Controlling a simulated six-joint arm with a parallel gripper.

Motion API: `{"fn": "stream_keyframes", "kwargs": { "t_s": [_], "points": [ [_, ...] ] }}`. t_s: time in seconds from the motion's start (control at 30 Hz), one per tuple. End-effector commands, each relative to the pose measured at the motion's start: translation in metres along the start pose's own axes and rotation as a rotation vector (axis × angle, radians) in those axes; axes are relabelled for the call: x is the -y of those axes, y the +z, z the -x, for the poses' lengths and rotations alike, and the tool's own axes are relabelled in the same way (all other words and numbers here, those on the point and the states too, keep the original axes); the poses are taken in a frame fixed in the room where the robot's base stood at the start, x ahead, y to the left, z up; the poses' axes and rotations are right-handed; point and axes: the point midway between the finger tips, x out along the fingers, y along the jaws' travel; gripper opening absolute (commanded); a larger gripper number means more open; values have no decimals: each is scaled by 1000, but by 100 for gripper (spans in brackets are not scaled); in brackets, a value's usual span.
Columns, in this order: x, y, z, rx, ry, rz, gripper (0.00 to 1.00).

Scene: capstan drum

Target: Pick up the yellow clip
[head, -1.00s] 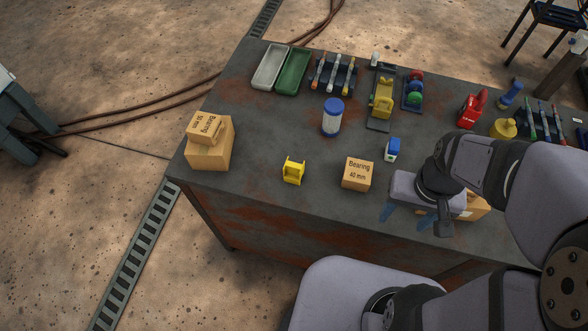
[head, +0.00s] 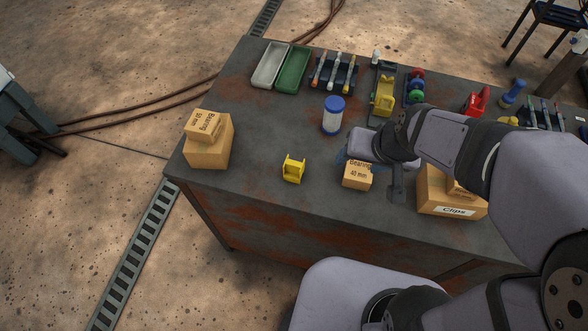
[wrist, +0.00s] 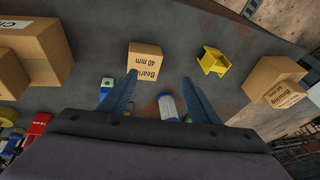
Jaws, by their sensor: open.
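The yellow clip (head: 293,169) stands on the grey workbench (head: 262,205) near its front edge, between the stacked Bearing boxes on the left and the small Bearing 40 mm box. In the wrist view the yellow clip (wrist: 213,61) lies above and right of the fingertips. My gripper (head: 342,159) is above the bench, just behind the Bearing 40 mm box and to the right of the clip. In the wrist view its two blue fingers (wrist: 159,78) are spread apart with nothing held between them. In the head view the fingers are mostly hidden by the gripper body.
The Bearing 40 mm box (head: 356,178) is close to my gripper. Stacked Bearing boxes (head: 207,152) stand left and a Clips box (head: 450,197) stands right. A blue-capped white jar (head: 332,122) is behind the clip. Bench around the clip is bare.

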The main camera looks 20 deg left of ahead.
Motion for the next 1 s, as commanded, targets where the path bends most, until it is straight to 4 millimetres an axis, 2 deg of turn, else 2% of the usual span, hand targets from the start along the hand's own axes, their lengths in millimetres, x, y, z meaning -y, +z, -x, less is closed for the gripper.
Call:
{"fn": "stream_keyframes", "kwargs": {
  "t_s": [0.03, 0.2, 0.4, 0.5, 0.67, 1.0],
  "points": [
    [20, -7, -14, -43, -30, 15, 57],
    [85, -39, -44, -243, -111, 14, 57],
    [138, -56, -65, -474, -126, -12, 57],
    [153, -57, -69, -589, -101, -24, 57],
    [164, -46, -67, -777, -21, -28, 57],
    [160, -5, -27, -1122, 186, 27, 57]
  ]
}}
